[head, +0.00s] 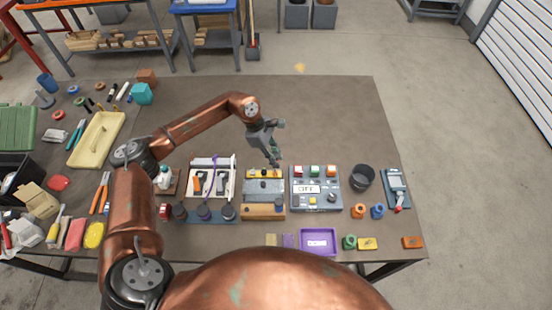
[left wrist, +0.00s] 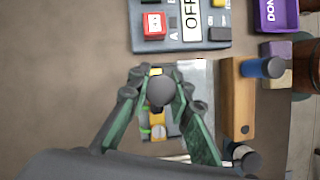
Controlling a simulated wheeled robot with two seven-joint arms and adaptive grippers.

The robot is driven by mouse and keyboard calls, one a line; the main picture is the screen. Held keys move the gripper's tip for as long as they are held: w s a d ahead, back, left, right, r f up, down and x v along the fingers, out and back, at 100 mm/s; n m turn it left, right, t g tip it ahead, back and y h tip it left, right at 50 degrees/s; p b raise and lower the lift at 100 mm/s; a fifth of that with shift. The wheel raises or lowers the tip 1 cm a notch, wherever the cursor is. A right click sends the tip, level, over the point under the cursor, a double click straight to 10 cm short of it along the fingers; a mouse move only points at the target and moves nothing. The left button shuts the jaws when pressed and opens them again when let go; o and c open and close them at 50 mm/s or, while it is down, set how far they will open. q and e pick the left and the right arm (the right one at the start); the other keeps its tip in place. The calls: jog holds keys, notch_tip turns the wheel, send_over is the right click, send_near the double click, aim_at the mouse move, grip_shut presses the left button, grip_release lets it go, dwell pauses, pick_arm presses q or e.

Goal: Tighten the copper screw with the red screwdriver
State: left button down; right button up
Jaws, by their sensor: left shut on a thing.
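My left gripper (head: 274,158) is above the middle of the bench, over the yellow-topped fixture (head: 264,173) beside the switch panel. In the left wrist view its fingers (left wrist: 160,92) are closed around a dark, round-ended thing (left wrist: 161,91). I see that thing end-on and cannot tell what it is. Below it, the yellow and grey fixture (left wrist: 157,131) is partly hidden by the fingers. A thin red-handled tool (head: 6,236) lies at the far left edge; I cannot tell if it is the red screwdriver. I cannot make out the copper screw. My right gripper is not in view.
The switch panel (head: 327,200) reads OFF and stands right of the fixture. A grey block with a wooden front (head: 263,210) is nearer me. A dark cup (head: 362,178) and purple tray (head: 318,241) stand to the right. The back right of the bench (head: 335,115) is clear.

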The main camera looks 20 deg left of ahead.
pick_arm(q)
jog(key=shift+m+g+b, duration=0.7)
jog(key=shift+m+b, duration=1.2)
jog(key=shift+b, duration=0.55)
jog(key=shift+r, duration=0.1)
jog(key=shift+r+p, duration=0.8)
jog(key=shift+r, duration=1.6)
